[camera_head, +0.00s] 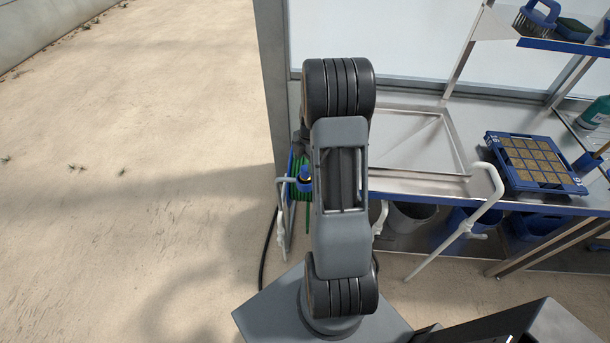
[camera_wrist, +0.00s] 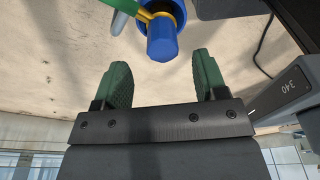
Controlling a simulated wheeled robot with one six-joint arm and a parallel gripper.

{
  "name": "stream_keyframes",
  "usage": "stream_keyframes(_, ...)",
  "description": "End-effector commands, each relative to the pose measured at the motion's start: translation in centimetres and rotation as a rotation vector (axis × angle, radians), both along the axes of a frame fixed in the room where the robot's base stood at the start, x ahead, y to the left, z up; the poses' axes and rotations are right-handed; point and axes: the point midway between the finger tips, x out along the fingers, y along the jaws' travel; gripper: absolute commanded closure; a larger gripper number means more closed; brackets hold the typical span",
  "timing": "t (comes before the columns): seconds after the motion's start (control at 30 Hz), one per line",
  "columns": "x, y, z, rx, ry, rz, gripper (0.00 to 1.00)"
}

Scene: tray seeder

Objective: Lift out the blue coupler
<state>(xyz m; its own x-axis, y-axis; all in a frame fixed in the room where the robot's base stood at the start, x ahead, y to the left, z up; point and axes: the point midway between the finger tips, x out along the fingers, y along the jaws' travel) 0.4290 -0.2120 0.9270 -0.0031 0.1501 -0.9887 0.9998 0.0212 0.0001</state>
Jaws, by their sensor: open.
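The blue coupler (camera_wrist: 162,42) shows at the top middle of the wrist view, with a yellow ring and a green hose beside it. My gripper (camera_wrist: 160,72) has green fingers spread apart. The coupler lies ahead of the gap between the fingertips, and nothing is between them. My gripper is hidden behind my arm there.
A white bent pipe (camera_head: 281,215) stands left of my arm, and another white pipe (camera_head: 461,230) stands to the right. A metal bench holds a blue-framed seed tray (camera_head: 491,164). Bins sit beneath it. The sandy floor on the left is open.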

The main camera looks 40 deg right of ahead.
Motion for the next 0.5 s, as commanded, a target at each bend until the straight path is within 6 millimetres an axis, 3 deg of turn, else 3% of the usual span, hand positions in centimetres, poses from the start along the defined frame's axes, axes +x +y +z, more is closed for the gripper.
stream_keyframes(0.23,-0.2,0.2,-1.4,0.001,0.003,0.000,0.34)
stream_keyframes(0.5,-0.4,0.6,-4.9,0.002,0.003,0.000,0.34)
